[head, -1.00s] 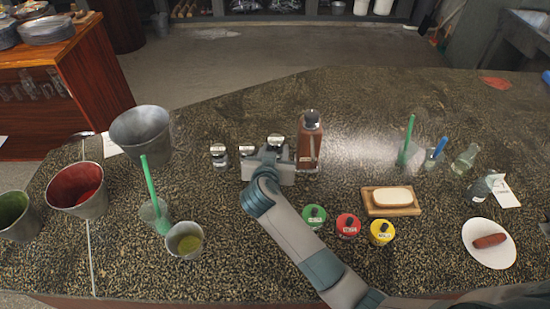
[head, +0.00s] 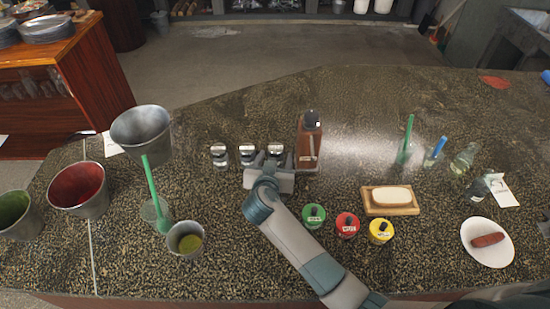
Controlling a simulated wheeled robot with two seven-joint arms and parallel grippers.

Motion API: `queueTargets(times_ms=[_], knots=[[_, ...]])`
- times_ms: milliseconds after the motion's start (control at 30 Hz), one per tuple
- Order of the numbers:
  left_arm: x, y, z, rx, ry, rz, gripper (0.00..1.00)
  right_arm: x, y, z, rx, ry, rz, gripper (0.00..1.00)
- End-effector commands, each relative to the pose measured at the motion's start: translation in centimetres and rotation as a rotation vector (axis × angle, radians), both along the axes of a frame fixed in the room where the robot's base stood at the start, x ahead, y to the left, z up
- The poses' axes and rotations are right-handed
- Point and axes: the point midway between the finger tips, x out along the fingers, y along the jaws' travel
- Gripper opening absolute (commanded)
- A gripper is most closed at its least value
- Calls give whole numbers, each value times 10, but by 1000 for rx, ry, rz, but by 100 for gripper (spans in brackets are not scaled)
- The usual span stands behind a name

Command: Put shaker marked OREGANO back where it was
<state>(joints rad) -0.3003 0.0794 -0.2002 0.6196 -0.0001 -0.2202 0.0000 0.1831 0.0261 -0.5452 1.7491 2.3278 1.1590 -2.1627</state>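Three small shakers with metal caps stand in a row on the counter: a left one (head: 219,154), a middle one (head: 247,154) and a right one (head: 276,151). Their labels are too small to read, so I cannot tell which says OREGANO. My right gripper (head: 274,160) is at the right shaker, its fingers apart on either side of it. The shaker's lower part is partly hidden by the gripper. The shaker appears upright and in line with the other two. My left gripper is not in view.
A brown sauce bottle (head: 309,142) stands close to the right of my gripper. Green (head: 314,216), red (head: 347,225) and yellow (head: 380,231) lidded pots stand near my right arm. A soap-like block on a wooden tray (head: 404,209) lies further right. The counter behind the shakers is clear.

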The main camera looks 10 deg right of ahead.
Motion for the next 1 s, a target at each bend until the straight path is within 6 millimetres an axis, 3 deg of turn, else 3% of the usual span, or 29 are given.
queueTargets(times_ms=[367, 1000], knots=[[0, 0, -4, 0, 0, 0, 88, -7, 3, 5, 0, 0, 1, 57], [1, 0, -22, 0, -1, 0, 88, -92, 35, 43, 2, -1, 1, 57]])
